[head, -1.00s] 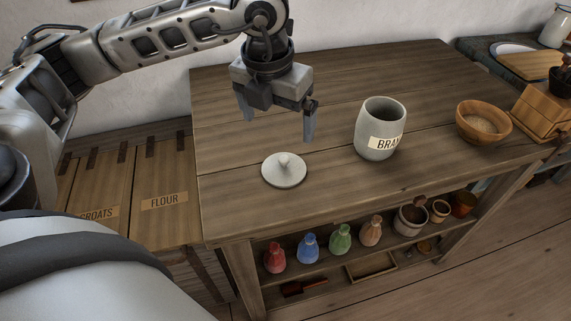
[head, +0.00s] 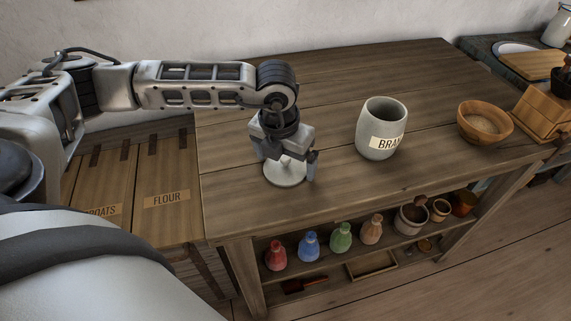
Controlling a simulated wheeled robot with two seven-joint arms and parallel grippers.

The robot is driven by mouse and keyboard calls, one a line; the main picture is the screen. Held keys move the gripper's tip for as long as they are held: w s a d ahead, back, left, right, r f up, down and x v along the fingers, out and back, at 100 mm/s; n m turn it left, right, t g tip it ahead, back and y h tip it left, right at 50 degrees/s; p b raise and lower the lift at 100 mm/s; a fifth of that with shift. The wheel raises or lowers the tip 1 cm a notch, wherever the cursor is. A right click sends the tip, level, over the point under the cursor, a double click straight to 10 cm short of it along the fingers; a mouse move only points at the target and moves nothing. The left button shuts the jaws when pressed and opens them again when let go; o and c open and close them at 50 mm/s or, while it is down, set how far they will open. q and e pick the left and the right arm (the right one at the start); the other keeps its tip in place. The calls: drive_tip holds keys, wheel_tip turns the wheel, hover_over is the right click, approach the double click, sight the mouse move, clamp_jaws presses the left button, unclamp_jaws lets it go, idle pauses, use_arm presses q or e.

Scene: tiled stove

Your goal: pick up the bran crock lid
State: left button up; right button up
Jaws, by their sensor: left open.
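The bran crock lid (head: 284,176) is a pale grey disc lying flat on the wooden table near its front left. My left gripper (head: 288,175) points down right over it, open, with its fingers low about the lid's middle. The gripper hides the lid's knob and back part, and I cannot tell whether the fingers touch it. The bran crock (head: 383,118) stands upright and uncovered to the right, with a "BRAN" label partly turned away. My right gripper is not in view.
A wooden bowl (head: 484,124) and a wooden box (head: 543,113) stand on the table's right side. Bottles, including a red one (head: 275,256), and pots sit on the shelf below. Labelled bins (head: 163,185) stand at left. The table behind the crock is clear.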

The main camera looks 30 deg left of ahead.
use_arm(q)
drive_tip(key=c, duration=1.2)
drive_tip(key=shift+s, duration=0.15)
drive_tip(key=shift+c, duration=0.5)
drive_tip(key=shift+f, duration=0.1)
